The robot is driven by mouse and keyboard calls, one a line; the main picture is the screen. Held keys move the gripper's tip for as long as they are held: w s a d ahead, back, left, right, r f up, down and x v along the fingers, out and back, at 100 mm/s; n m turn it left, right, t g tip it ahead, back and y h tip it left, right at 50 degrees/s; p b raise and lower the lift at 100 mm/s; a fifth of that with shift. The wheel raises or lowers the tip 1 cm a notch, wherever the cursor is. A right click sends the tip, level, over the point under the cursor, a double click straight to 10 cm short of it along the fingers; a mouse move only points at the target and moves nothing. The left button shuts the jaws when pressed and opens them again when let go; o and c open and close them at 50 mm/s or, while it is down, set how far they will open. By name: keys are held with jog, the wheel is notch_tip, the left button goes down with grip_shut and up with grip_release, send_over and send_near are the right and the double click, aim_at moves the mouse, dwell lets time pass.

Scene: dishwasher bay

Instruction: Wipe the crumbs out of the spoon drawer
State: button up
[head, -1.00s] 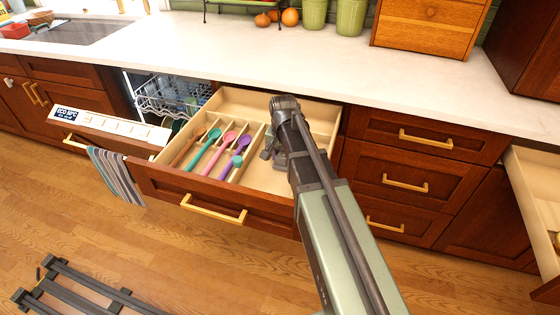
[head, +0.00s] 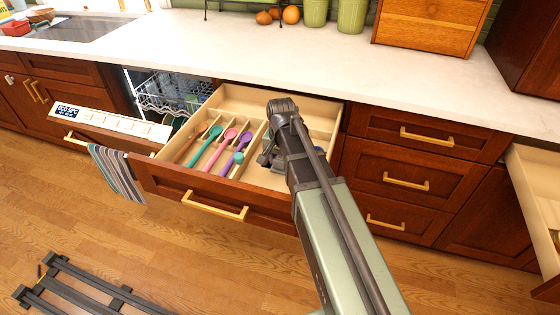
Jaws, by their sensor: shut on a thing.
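The open spoon drawer (head: 222,208) is pulled out below the counter. Its left compartments hold several spoons: a teal spoon (head: 205,146), a pink spoon (head: 221,148), purple ones (head: 238,152) and a wooden one (head: 190,149). My gripper (head: 266,158) is down inside the drawer, just right of the spoons, largely hidden by my arm. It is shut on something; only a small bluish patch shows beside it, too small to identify. The drawer's back and right compartments look empty. I cannot make out crumbs at this size.
The open dishwasher (head: 110,122) with its rack (head: 172,95) stands left of the drawer, a striped towel (head: 116,172) hanging at its front. Another open drawer (head: 535,200) is at the far right. The counter (head: 330,60) above is mostly clear. A dark frame (head: 85,285) lies on the floor.

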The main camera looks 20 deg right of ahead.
aim_at(269, 168)
jog(key=shift+w+d, duration=0.9)
jog(key=shift+w, duration=0.25)
jog(key=shift+s+a, duration=0.25)
jog(key=shift+a, duration=0.45)
jog(key=shift+s+a, duration=0.2)
jog(key=shift+a, duration=0.5)
jog(key=shift+s+a, duration=0.15)
jog(key=shift+a, duration=0.6)
jog(key=shift+s+a, duration=0.15)
jog(key=shift+a, duration=0.55)
jog(key=shift+w+d, duration=0.7)
jog(key=shift+w, duration=0.2)
jog(key=shift+w+d, duration=0.7)
jog(key=shift+w, duration=0.2)
jog(key=shift+s+a, duration=0.65)
jog(key=shift+s, duration=0.25)
jog(key=shift+s+a, duration=0.65)
jog(key=shift+s, duration=0.25)
jog(key=shift+w+d, duration=0.7)
jog(key=shift+w, duration=0.2)
jog(key=shift+w+d, duration=0.65)
jog(key=shift+w, duration=0.2)
notch_tip(269, 168, up, 6)
jog(key=p, duration=0.5)
jog(key=shift+f+p, duration=0.1)
jog(key=shift+p, duration=0.3)
